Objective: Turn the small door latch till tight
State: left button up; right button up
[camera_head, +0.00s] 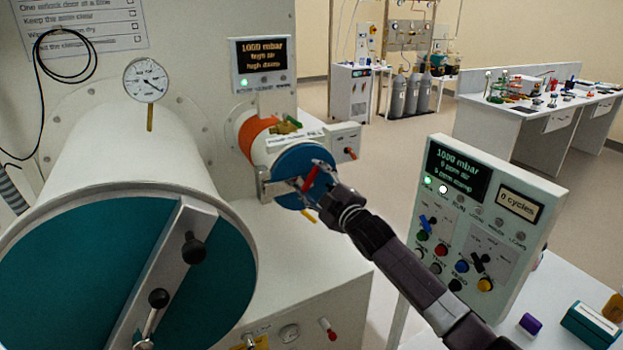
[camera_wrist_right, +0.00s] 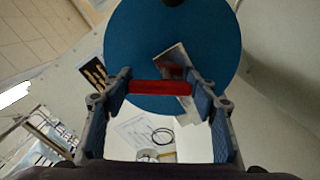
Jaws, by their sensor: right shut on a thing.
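The small door (camera_head: 296,162) is a blue disc on the end of the short white port in the middle of the head view. It fills the upper middle of the right wrist view (camera_wrist_right: 150,40). Its latch (camera_head: 310,179) is a red bar across the door face; in the wrist view the red bar (camera_wrist_right: 160,87) lies level between my fingertips. My right gripper (camera_head: 315,183) reaches in from the lower right and is shut on the latch, with one finger at each end of the bar (camera_wrist_right: 160,95). My left gripper is not in view.
The large teal door (camera_head: 60,285) with its bar and black knobs stands at the left. A control panel (camera_head: 485,220) with a screen and knobs stands right of my right arm. A small screen (camera_head: 263,65) sits above the port. Open floor lies behind.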

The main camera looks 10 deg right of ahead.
jog(key=shift+f+m, duration=0.15)
jog(key=shift+m, duration=0.95)
jog(key=o, duration=1.2)
jog(key=v, duration=1.2)
jog(key=shift+d, duration=0.1)
